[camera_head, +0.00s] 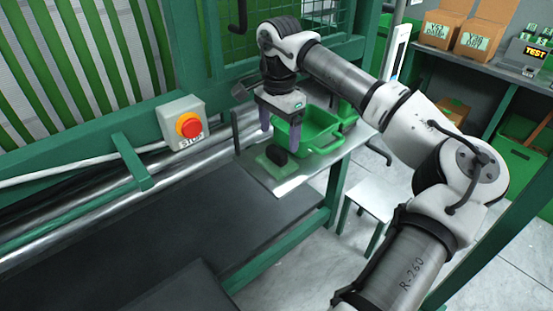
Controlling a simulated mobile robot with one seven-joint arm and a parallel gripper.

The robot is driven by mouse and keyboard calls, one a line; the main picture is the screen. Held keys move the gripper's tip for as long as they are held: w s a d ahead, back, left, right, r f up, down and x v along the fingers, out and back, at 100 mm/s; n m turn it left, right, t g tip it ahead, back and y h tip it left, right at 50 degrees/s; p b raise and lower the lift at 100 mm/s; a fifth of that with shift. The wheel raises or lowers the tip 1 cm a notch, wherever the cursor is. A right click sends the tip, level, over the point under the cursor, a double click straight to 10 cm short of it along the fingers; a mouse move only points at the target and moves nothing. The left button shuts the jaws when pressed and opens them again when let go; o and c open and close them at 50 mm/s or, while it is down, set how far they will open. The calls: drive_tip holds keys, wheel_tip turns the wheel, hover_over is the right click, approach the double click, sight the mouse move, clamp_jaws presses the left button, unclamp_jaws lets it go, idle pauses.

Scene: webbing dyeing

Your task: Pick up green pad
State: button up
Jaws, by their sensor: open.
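The green pad (268,162) lies flat on a small metal shelf (291,184), near its left edge, with a black block-like grip (277,155) on top. My gripper (279,140) points down over the shelf, with its two purplish fingers spread apart. The fingers appear above or around the pad's black grip, with nothing held between them. I cannot tell from this one view how high the fingertips are above the pad.
A green tray (304,157) stands on the shelf just behind and right of the pad. A red stop button (189,126) on a grey box is at the left. A dark flat surface (150,215) lies in front. A small stool (372,200) stands below, right.

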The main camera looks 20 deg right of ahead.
sight(277, 150)
drive_tip(key=shift+w+a+f+p, duration=0.15)
drive_tip(key=shift+f+p, duration=0.25)
drive_tip(key=shift+f, duration=1)
drive_tip(key=shift+s+a+f+p, duration=0.1)
drive_tip(key=shift+f+p, duration=0.25)
drive_tip(key=shift+f, duration=1)
drive_tip(key=c, duration=1.1)
